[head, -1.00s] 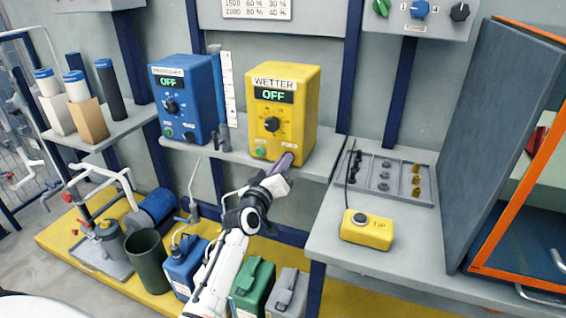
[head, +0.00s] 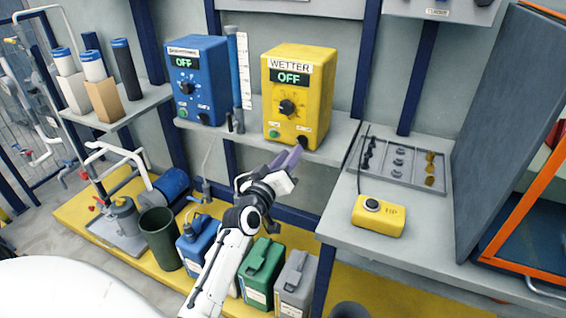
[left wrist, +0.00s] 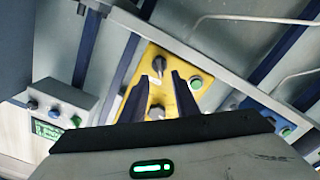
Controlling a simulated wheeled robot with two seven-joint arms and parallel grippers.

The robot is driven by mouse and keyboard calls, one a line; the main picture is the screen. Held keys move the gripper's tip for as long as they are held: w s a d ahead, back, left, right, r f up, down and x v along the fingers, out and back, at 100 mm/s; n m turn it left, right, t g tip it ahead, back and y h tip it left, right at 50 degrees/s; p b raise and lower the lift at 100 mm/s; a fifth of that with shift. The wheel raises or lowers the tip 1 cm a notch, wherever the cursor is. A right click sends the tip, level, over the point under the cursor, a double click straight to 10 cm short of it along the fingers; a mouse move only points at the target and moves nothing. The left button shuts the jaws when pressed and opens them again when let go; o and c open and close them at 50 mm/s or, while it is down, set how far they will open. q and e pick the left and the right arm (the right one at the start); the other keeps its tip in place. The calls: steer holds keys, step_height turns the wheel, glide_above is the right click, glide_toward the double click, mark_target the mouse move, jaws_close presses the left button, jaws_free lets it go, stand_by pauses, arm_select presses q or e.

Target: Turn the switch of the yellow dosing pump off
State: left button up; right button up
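The yellow dosing pump (head: 322,88), labelled WETTER, stands on the grey shelf, and its display (head: 289,78) reads OFF. Its front has a large black dial (head: 287,107), a green button (head: 274,134) and a small dark switch (head: 302,140) at lower right. In the left wrist view the pump (left wrist: 184,106) appears upside down, with the switch (left wrist: 158,65) beyond the fingertips. My left gripper (head: 289,158) is open and empty, below and in front of the pump, apart from the switch. Its fingers (left wrist: 155,85) show a gap in the wrist view. My right gripper is not seen.
A blue pump (head: 206,77), also reading OFF, stands left of the yellow one. A grey worktop (head: 333,215) at right holds a parts tray (head: 398,182) and a yellow pendant box (head: 378,217). Several canisters stand below the shelf.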

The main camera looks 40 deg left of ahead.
arm_select(q)
steer(key=v, duration=0.5)
steer(key=shift+s, duration=0.1)
stand_by(0.3)
steer(key=s+d+f+m+g+h+p, duration=0.1)
steer(key=s+d+f+m+g+h, duration=0.1)
steer(key=s+d+f+m, duration=0.3)
steer(key=s+d+f+m+g+h, duration=0.1)
steer(key=s+d+f+h, duration=0.15)
steer(key=d+f, duration=0.4)
steer(key=s+d+f+m+g+h, duration=0.1)
steer(key=s+d+f+m+g, duration=0.2)
steer(key=s, duration=0.6)
steer(key=s+d+f+m+g+h, duration=0.1)
steer(key=s+d+f+m+g, duration=0.1)
steer(key=s+d+f, duration=0.6)
steer(key=shift+s+f+m+g+p, duration=0.35)
steer(key=shift+s+f+m+g, duration=0.05)
steer(key=shift+s+f+m, duration=0.1)
steer(key=shift+h, duration=0.25)
